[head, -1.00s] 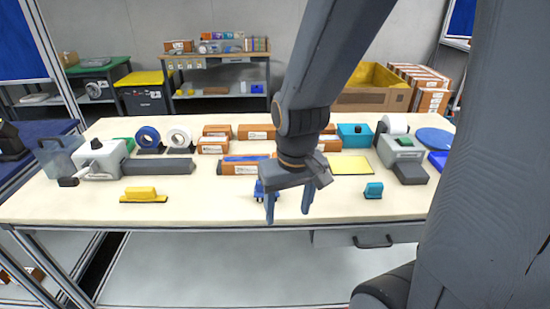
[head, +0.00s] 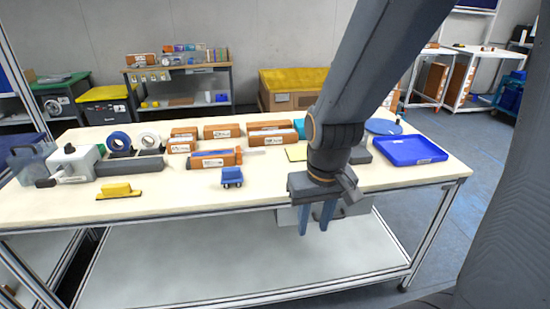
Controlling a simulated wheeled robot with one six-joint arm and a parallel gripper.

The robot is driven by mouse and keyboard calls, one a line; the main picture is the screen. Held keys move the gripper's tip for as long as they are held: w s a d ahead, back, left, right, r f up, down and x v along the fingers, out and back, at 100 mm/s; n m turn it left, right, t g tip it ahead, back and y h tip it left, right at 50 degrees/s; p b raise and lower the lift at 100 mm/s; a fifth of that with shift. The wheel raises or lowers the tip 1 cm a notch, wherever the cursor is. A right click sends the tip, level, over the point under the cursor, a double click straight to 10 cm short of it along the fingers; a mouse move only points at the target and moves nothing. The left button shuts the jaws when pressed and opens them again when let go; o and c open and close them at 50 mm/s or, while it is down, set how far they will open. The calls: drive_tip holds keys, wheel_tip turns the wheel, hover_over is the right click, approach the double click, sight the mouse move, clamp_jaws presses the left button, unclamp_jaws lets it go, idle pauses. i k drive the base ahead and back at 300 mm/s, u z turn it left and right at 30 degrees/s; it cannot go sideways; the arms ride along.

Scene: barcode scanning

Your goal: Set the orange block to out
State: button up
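Several orange-brown boxes with white labels lie on the table: a long one in front (head: 212,162), smaller ones behind it (head: 222,131) (head: 183,147), and long ones at the back (head: 270,138). I cannot tell which one is the orange block. A blue tray (head: 410,151) is at the right end of the table; I see no readable "out" marking. My gripper (head: 316,220) points down in front of the table's front edge, right of the boxes. Its two fingers are apart with nothing between them. My arm hides part of the table's right side.
A small blue block-shaped item (head: 231,177) stands near the front edge. Tape rolls (head: 147,141) stand behind. The front middle of the table is mostly bare.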

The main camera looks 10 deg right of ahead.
sight(238, 153)
drive_tip(key=z, duration=0.3)
drive_tip(key=k, duration=0.65)
drive_tip(key=u, duration=0.8)
drive_tip(key=i, duration=1.7)
drive_tip(key=z, duration=0.6)
